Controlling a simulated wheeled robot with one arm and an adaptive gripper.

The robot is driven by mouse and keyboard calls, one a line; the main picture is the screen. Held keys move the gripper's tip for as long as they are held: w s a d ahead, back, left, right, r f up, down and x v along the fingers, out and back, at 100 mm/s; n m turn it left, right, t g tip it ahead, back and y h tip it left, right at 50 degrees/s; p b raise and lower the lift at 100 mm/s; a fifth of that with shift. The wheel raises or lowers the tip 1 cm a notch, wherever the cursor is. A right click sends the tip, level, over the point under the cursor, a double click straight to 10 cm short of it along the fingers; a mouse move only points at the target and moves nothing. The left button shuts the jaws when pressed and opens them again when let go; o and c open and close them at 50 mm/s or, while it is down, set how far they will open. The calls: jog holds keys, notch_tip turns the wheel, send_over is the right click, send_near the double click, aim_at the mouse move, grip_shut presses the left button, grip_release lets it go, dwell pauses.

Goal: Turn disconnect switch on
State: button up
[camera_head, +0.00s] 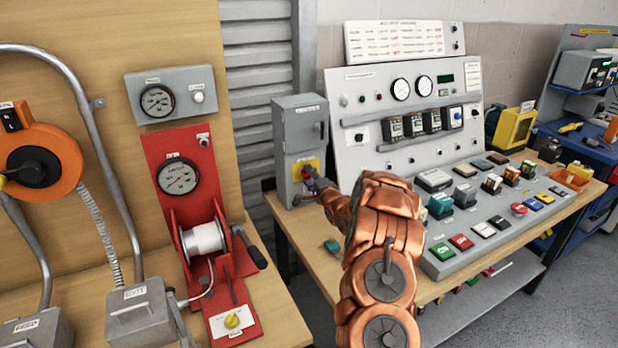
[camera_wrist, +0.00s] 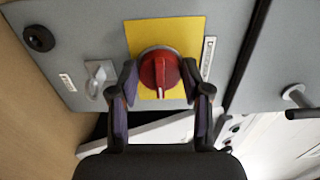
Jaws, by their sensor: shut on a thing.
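The disconnect switch is a red rotary knob (camera_wrist: 160,70) on a yellow plate (camera_wrist: 193,32), set in the grey switch box (camera_head: 302,128). In the wrist view my gripper (camera_wrist: 160,80) has one dark finger on each side of the knob, closed around its rim. The knob's raised handle bar lies along the picture's vertical, with a pale mark at its lower end. In the head view my copper-coloured arm reaches to the box, and the gripper hides most of the knob there. The yellow plate shows beside it.
A small grey toggle (camera_wrist: 97,80) sits beside the plate. A grey control panel (camera_head: 345,110) with gauges and a button console (camera_head: 470,243) stand right of the box. A red winch stand (camera_head: 170,142) is at the left. A small green block (camera_head: 332,246) lies on the bench.

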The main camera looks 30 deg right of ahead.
jog(key=o, duration=1.1)
jog(key=shift+o, duration=0.2)
jog(key=shift+s, duration=0.1)
jog(key=s+a, duration=0.1)
jog(key=s, duration=1)
jog(key=shift+s, duration=0.4)
